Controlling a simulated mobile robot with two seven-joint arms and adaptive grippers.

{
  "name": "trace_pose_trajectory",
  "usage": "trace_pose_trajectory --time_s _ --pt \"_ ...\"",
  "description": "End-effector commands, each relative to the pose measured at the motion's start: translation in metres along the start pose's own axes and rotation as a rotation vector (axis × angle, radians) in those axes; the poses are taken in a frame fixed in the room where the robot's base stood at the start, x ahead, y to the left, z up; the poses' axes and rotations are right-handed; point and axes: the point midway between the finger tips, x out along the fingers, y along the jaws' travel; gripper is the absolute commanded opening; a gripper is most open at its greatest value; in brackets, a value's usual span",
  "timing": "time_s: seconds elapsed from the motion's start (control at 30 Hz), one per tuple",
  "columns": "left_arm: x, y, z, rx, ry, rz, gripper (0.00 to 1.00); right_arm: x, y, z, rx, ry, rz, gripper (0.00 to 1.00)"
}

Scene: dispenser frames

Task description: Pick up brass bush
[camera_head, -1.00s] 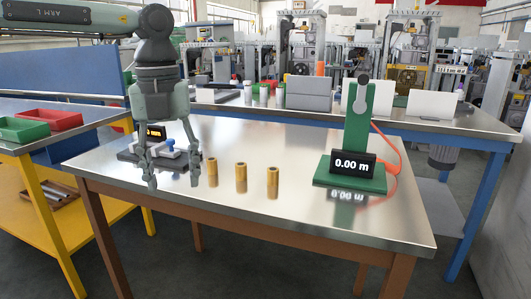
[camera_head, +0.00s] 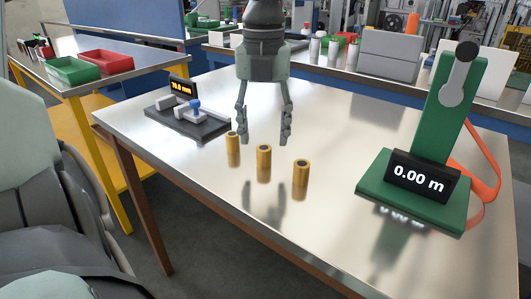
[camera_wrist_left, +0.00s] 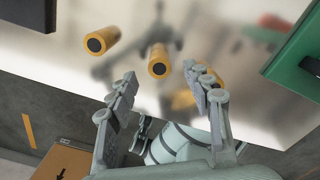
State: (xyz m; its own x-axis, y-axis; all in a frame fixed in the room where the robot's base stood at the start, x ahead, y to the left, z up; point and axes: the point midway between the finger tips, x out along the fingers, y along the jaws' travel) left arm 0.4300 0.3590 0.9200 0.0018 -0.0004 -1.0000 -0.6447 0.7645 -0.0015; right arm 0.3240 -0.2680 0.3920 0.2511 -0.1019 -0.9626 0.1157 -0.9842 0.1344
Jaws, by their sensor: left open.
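Three brass bushes stand upright in a slanting row on the shiny metal table (camera_head: 345,115): a left one (camera_head: 233,150), a middle one (camera_head: 264,163) and a right one (camera_head: 301,174). My left gripper (camera_head: 264,138) points down above the table near the left and middle bushes, with its fingers spread and nothing between them. In the left wrist view, two bushes (camera_wrist_left: 102,40) (camera_wrist_left: 158,62) lie beyond the open fingers (camera_wrist_left: 160,82). A third bush (camera_wrist_left: 181,99) is partly hidden by the right-hand finger.
A green stand (camera_head: 445,110) with a "0.00 m" display is at the table's right. A dark fixture with a display (camera_head: 185,125) is at the left. Green (camera_head: 72,70) and red (camera_head: 104,60) trays sit on the side table. Behind the bushes the table is clear.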

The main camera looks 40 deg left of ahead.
Motion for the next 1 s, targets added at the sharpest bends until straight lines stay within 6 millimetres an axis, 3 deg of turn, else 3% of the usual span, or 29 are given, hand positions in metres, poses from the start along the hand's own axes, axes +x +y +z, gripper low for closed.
trace_pose_trajectory --time_s 0.2,0.5,0.9,1.0 --pt "0.031 0.002 -0.001 0.0 0.003 0.002 0.5 0.008 -0.002 0.004 0.002 -0.003 -0.006 0.4" --pt "0.037 0.002 -0.001 0.0 0.0 0.001 0.5 0.01 -0.002 0.005 0.002 -0.003 -0.007 0.4" --pt "0.036 0.002 -0.001 0.0 0.0 0.001 0.01 0.01 -0.003 0.005 0.002 -0.003 -0.007 0.4" --pt "0.036 0.002 -0.001 0.0 0.0 0.0 0.0 0.01 -0.003 0.005 0.002 -0.003 -0.007 0.4"
